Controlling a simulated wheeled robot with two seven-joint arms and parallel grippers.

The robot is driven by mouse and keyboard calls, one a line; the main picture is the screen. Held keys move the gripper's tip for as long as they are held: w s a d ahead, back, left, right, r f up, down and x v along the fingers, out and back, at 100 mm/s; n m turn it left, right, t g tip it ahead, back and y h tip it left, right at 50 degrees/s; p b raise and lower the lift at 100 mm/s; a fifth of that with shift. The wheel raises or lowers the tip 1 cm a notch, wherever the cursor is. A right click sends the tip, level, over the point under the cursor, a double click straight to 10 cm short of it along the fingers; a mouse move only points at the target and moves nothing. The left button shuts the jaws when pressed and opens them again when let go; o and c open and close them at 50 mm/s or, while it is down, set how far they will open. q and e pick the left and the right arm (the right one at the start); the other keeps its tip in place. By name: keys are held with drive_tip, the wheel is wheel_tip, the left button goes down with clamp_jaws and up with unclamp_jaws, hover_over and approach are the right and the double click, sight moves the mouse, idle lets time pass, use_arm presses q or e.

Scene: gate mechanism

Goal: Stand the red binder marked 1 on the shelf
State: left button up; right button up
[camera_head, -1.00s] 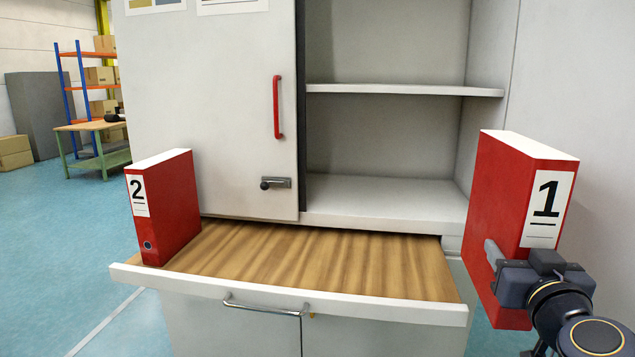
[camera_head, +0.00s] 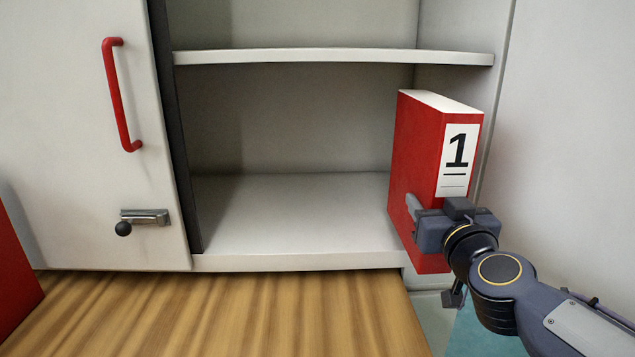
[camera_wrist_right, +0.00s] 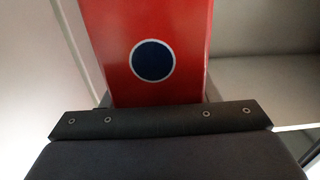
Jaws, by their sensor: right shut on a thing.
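The red binder marked 1 (camera_head: 414,150) is upright at the right end of the open shelf compartment, its label facing me. My right gripper (camera_head: 440,222) is shut on the lower part of its spine. The binder's bottom hangs a little below the shelf's front edge, so it appears in front of the shelf rather than on it. In the right wrist view the binder's red spine (camera_wrist_right: 187,45) with its dark round hole fills the space beyond the gripper (camera_wrist_right: 158,112). The lower shelf board (camera_head: 290,215) is empty. My left gripper is not in view.
An upper shelf board (camera_head: 330,57) spans above the compartment. A sliding door (camera_head: 75,130) with a red handle (camera_head: 121,95) and a latch (camera_head: 145,217) covers the left. A wooden pull-out top (camera_head: 220,315) lies below. Part of another red binder (camera_head: 15,270) stands at far left.

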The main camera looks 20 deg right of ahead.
drive_tip(key=shift+r, duration=0.15)
drive_tip(key=f+b+x, duration=0.2)
drive_tip(key=b+x, duration=0.1)
drive_tip(key=x, duration=0.6)
drive_tip(key=f+b+x, duration=0.1)
drive_tip(key=b+x, duration=0.2)
drive_tip(key=x, duration=0.5)
drive_tip(key=shift+w+f+b, duration=0.3)
drive_tip(key=shift+w+f, duration=0.05)
drive_tip(key=o, duration=1.5)
drive_tip(key=shift+f, duration=0.1)
drive_tip(key=p+v, duration=0.1)
drive_tip(key=v, duration=1)
drive_tip(key=shift+s+r+p, duration=0.1)
drive_tip(key=shift+r+p, duration=0.1)
drive_tip(key=shift+p, duration=0.15)
drive_tip(key=shift+s+a+f, duration=0.1)
drive_tip(key=shift+s, duration=0.3)
